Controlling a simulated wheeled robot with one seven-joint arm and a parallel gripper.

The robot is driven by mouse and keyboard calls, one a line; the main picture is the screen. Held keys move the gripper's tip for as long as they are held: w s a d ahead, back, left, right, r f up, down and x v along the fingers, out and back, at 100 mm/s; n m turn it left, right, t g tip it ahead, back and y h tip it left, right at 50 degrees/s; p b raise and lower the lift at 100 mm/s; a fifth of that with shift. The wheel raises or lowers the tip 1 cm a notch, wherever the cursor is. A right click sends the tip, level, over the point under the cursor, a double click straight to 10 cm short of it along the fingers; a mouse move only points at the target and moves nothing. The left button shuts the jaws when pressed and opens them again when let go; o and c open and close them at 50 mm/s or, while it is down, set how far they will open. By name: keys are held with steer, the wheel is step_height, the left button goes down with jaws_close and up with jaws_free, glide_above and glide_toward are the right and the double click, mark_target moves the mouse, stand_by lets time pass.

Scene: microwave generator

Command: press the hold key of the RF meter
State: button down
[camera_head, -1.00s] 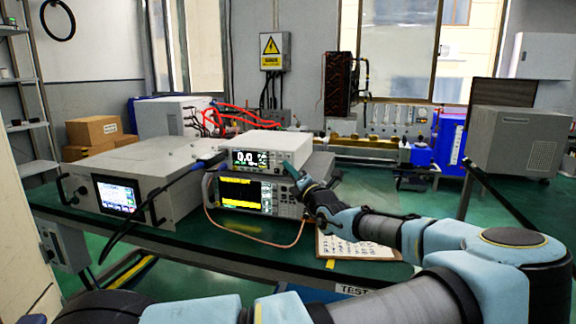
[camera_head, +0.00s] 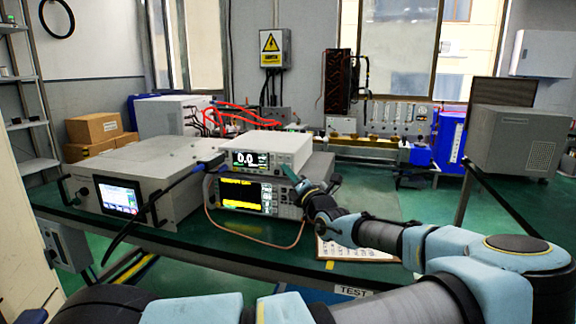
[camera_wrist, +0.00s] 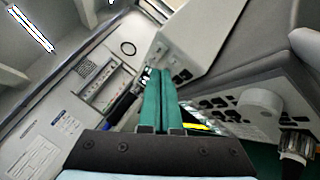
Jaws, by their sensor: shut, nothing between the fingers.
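The RF meter appears to be the small pale box (camera_head: 297,141) with a lit "0.0" display, stacked on a wider instrument with a yellow-traced screen (camera_head: 241,195). My gripper (camera_head: 288,169) is shut and empty, its teal fingers by the right end of the meter's front. In the wrist view the shut green fingers (camera_wrist: 160,72) point toward the pale box's front face, and the box's casing (camera_wrist: 205,30) rises behind. The fingers cover part of that front. I cannot make out the hold key or tell whether the fingertips touch the panel.
The lower instrument's knob (camera_wrist: 260,104) and keys lie close to the right of my fingers. A large generator cabinet (camera_head: 160,165) stands left on the green bench. A copper-coloured cable (camera_head: 243,236) loops in front. A clipboard with paper (camera_head: 350,251) lies at the bench front.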

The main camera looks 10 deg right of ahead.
steer(key=s+p, duration=0.1)
steer(key=s+a+p, duration=0.1)
steer(key=s, duration=0.1)
steer(key=s+a+p, duration=0.1)
steer(key=p, duration=0.1)
steer(key=shift+s+a, duration=0.2)
steer(key=shift+a, duration=0.05)
stand_by(0.7)
